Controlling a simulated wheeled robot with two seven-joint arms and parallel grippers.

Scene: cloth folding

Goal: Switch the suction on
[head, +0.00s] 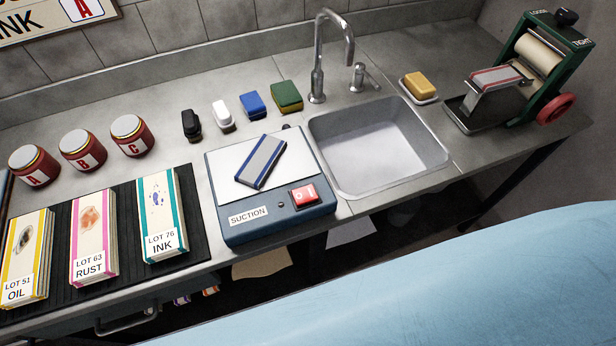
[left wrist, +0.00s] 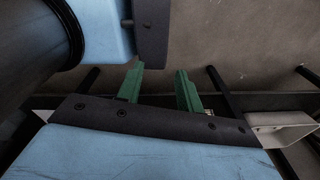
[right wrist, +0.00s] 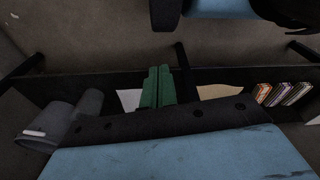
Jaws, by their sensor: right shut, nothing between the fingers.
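The suction box (head: 232,218) is a blue unit with a pale flat top and a "SUCTION" label on its front. A red rocker switch (head: 304,196) sits at the right of its front face, beside a small dark knob (head: 280,204). A grey cloth strip with blue edges (head: 262,161) lies slantwise on the box's top. Neither gripper shows in the head view. My left gripper (left wrist: 160,70) has its green fingers apart with nothing between them. My right gripper (right wrist: 159,69) has its green fingers together and empty. Both wrist views look at the floor area, away from the switch.
A sink (head: 375,150) with a tap (head: 318,70) adjoins the box on the right. Cloth stacks lie on a black mat (head: 112,210) at the left. Small blocks (head: 253,104) stand behind the box. A green roller press (head: 540,70) is at far right.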

